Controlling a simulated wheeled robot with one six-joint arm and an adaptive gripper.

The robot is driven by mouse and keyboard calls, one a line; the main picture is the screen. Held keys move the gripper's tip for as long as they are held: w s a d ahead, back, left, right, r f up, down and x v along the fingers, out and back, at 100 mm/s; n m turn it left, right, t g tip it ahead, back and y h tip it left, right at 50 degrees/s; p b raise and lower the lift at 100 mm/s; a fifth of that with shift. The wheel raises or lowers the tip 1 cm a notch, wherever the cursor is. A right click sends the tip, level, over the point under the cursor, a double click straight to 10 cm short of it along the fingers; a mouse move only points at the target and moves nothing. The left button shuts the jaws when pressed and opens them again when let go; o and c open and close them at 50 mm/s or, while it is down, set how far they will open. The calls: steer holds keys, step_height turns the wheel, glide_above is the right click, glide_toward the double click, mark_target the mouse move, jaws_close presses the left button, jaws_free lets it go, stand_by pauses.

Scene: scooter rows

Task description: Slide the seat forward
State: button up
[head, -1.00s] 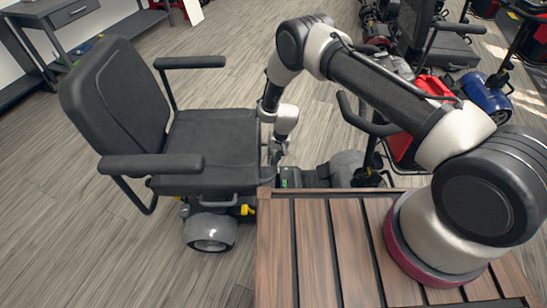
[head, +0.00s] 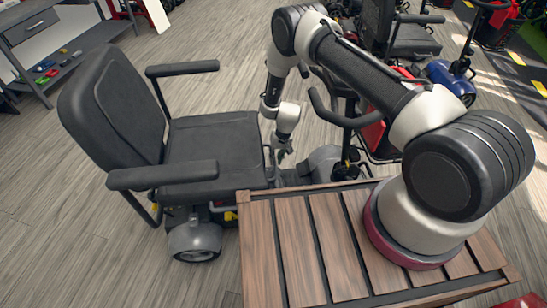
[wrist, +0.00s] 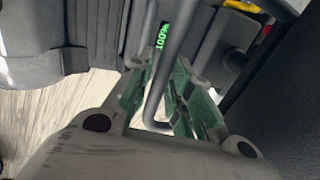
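The black scooter seat (head: 215,146) has a tall backrest (head: 112,108) and armrests. Its front edge faces right, toward the tiller. A thin grey looped bar (head: 269,160) sits at the seat's front edge; it also shows in the wrist view (wrist: 172,75). My gripper (head: 281,156) is just right of this bar, in front of the seat. In the wrist view my gripper (wrist: 163,90) is open, with green-lined fingers apart and the bar running between them in the picture. I cannot tell whether a finger touches it.
The tiller handle (head: 335,112) stands close right of my gripper. A green "100%" display (wrist: 162,38) is beside the bar. A slatted wooden surface (head: 330,240) is in front, near the seat. Other scooters (head: 405,42) stand at the back right; floor is open at left.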

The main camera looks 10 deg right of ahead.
steer(key=shift+o, duration=1.3)
steer(key=shift+d, duration=0.2)
steer(key=shift+a, duration=0.1)
step_height(320, 180, up, 12)
steer(key=d, duration=0.2)
steer(key=shift+d+f, duration=0.15)
steer(key=shift+d, duration=0.05)
